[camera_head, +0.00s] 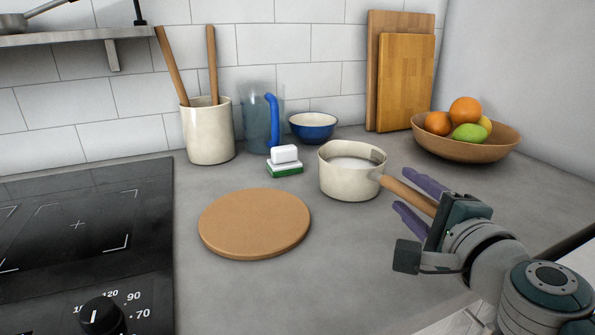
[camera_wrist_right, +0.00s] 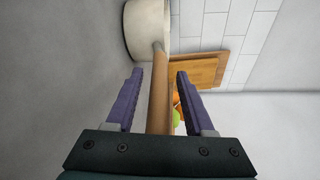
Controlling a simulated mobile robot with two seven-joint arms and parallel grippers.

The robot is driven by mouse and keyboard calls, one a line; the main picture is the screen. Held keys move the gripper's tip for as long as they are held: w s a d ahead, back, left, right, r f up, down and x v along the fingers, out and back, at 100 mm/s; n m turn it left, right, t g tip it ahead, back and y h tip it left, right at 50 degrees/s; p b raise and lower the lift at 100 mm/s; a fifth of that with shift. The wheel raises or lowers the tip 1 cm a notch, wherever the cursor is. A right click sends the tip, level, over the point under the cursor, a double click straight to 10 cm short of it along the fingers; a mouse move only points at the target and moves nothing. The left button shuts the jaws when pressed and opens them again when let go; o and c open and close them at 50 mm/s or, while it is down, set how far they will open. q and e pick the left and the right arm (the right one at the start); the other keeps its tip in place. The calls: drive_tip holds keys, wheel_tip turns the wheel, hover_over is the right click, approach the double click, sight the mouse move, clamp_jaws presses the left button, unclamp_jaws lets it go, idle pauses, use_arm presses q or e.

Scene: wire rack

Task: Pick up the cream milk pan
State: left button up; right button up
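The cream milk pan (camera_head: 347,180) stands upright on the grey counter, with its wooden handle (camera_head: 408,194) pointing right toward my right gripper. My right gripper (camera_head: 415,198) is open, its two purple fingers on either side of the handle. In the right wrist view, the handle (camera_wrist_right: 159,90) runs between the open fingers (camera_wrist_right: 157,85) with a gap on each side, and part of the pan body (camera_wrist_right: 147,30) shows at the top. My left gripper is not in view.
A round wooden board (camera_head: 255,223) lies left of the pan. A sponge (camera_head: 285,161), a blue bowl (camera_head: 313,127), a utensil crock (camera_head: 208,132) and a fruit bowl (camera_head: 465,147) stand behind. A black cooktop (camera_head: 80,235) is at the left.

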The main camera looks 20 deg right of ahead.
clamp_jaws()
idle(1.0)
drive_tip(key=shift+r, duration=0.15)
